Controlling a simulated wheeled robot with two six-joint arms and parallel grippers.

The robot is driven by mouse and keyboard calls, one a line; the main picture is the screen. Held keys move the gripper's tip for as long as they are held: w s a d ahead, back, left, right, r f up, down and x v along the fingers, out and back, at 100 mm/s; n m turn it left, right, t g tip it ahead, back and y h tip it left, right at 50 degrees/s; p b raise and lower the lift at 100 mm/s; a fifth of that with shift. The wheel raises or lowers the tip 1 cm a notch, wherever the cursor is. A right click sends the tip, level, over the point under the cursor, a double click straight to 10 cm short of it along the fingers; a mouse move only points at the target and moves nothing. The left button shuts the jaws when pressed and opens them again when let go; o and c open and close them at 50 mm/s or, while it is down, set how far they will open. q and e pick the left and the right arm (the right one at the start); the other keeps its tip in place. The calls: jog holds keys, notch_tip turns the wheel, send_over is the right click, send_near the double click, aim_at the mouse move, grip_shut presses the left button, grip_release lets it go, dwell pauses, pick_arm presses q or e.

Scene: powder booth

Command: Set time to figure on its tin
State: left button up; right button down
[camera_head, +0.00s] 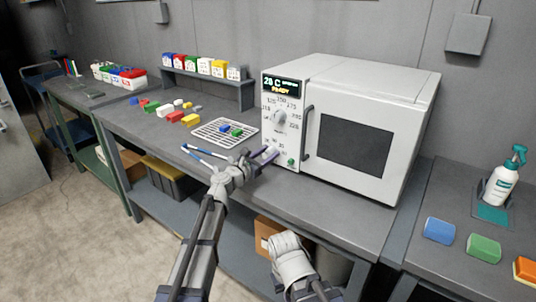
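The white oven (365,140) stands on the bench with its door shut. Its panel has a display (284,87) that seems to read "20 C" and "READY". A large round dial (279,117) sits below it, with numbers around it. A smaller set of numbers lies lower on the panel, where my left gripper (269,154) partly hides the control. The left fingers are at or just before the panel; I cannot tell whether they touch it. Tins with coloured tops and white labels (204,66) stand on a shelf; their labels are too small to read. My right gripper (287,243) is low in front of the bench, its fingers unclear.
A wire rack (224,132) holds small blue and green parts. Coloured blocks (165,111) lie left of it, and blue-and-white sticks (197,152) lie near the front edge. A green button (291,162) is low on the panel. A spray bottle (501,184) stands on the right bench.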

pick_arm(q)
grip_shut()
jog(key=shift+m, duration=0.3)
jog(key=m, duration=0.3)
jog(key=shift+m, duration=0.4)
jog(key=m, duration=0.4)
jog(key=shift+s+d, duration=0.1)
jog(key=m, duration=0.5)
jog(key=shift+f+m+y, duration=0.1)
jog(key=shift+m+y, duration=0.2)
jog(key=shift+m, duration=1.6)
